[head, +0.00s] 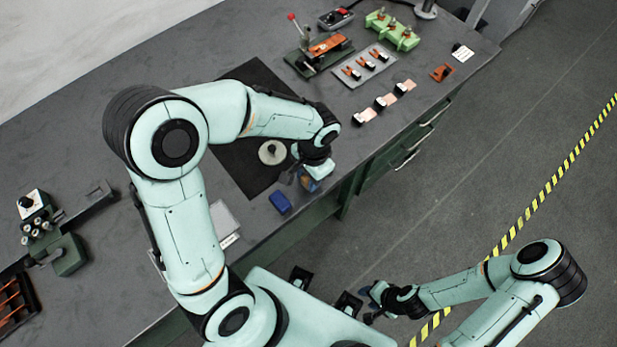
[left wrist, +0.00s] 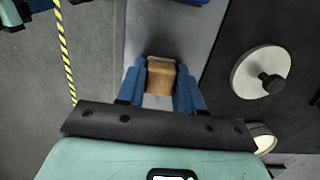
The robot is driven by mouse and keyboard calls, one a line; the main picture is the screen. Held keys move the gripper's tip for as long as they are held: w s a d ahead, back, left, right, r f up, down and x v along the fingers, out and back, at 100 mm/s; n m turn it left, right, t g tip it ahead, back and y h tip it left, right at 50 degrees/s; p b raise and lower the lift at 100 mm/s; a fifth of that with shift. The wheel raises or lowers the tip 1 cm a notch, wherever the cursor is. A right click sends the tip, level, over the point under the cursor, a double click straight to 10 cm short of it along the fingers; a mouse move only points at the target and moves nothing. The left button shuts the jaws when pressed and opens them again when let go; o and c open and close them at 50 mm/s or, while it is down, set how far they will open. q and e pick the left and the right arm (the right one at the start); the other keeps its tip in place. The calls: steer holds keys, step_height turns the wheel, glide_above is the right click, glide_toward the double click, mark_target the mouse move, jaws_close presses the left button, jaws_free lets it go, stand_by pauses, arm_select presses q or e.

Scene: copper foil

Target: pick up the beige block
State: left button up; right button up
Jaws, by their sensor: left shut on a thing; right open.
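The beige block (left wrist: 161,77) is between the two blue fingers of my left gripper (left wrist: 160,84) in the left wrist view, with the fingers shut on its sides. In the head view my left gripper (head: 310,182) is near the front edge of the grey bench (head: 150,75), beside the black mat (head: 236,165). The block is hard to make out there behind the wrist and fingers. My right gripper (head: 372,302) is open and empty, away from the bench above the floor.
A round pale disc with a black knob (head: 272,152) sits on the mat. Clamp (head: 318,48), green fixture (head: 392,30) and foil pieces (head: 385,102) stand further back.

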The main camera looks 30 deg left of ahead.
arm_select(q)
step_height(320, 180, up, 20)
steer(key=p, duration=0.2)
steer(key=shift+p, duration=0.3)
arm_select(e)
steer(key=w+r, duration=0.2)
steer(key=r, duration=0.1)
steer(key=shift+w+r, duration=0.2)
arm_select(q)
steer(key=shift+o, duration=1.1)
steer(key=shift+c, duration=0.8)
